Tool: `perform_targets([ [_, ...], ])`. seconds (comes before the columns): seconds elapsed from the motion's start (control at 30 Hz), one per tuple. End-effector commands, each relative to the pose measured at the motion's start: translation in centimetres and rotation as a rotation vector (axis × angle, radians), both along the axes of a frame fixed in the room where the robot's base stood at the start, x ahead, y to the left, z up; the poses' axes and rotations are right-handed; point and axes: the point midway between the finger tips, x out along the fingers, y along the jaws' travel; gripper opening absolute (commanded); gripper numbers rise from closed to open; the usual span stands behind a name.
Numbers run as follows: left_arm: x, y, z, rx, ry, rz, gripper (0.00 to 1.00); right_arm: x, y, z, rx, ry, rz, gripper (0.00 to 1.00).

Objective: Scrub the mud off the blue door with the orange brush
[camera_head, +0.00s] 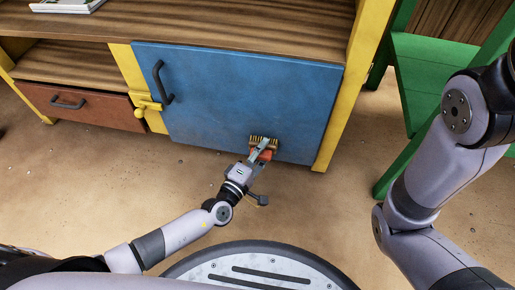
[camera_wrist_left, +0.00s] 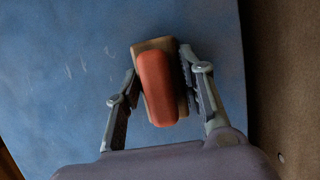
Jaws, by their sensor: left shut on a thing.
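The blue door (camera_head: 240,95) is shut on the front of a wooden cabinet, with a dark handle (camera_head: 162,82) near its upper left. In the head view its lower part looks a little darker, but I cannot make out clear mud. My left gripper (camera_head: 262,150) is shut on the orange brush (camera_head: 264,155) at the door's lower right. The brush bristles seem to face the door. In the left wrist view the brush's orange back (camera_wrist_left: 158,88) is between the fingers, against the blue door (camera_wrist_left: 70,60). My right gripper is out of view.
A brown drawer (camera_head: 85,105) with a dark handle is left of the door, with a yellow latch (camera_head: 148,105) between. A yellow post (camera_head: 345,90) borders the door's right side. A green chair-like frame (camera_head: 430,75) stands at right. The sandy floor (camera_head: 90,190) is mostly clear.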

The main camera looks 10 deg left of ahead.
Motion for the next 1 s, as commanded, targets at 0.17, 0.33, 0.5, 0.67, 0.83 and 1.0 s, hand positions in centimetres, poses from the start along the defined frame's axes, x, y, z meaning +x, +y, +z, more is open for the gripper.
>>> perform_targets([
  [0.17, 0.0, -1.4, 0.3, -0.004, -0.002, 0.001, 0.0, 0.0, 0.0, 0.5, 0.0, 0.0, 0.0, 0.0],
  [0.33, -0.2, -2.9, 0.2, -0.003, -0.001, 0.001, 0.0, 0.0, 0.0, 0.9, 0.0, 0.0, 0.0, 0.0],
  [0.5, -0.1, -3.4, 0.1, 0.0, -0.001, 0.0, 0.0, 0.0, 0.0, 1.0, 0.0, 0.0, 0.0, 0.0],
  [0.67, 0.0, -3.2, 0.0, 0.002, -0.001, 0.001, 0.0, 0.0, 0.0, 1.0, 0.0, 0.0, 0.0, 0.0],
  [0.83, 0.2, -2.0, 0.0, 0.001, -0.002, 0.001, 0.0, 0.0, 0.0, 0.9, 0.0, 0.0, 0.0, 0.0],
  [1.0, 0.5, -0.3, 0.0, 0.002, -0.003, 0.004, 0.0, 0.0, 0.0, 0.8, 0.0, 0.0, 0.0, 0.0],
])
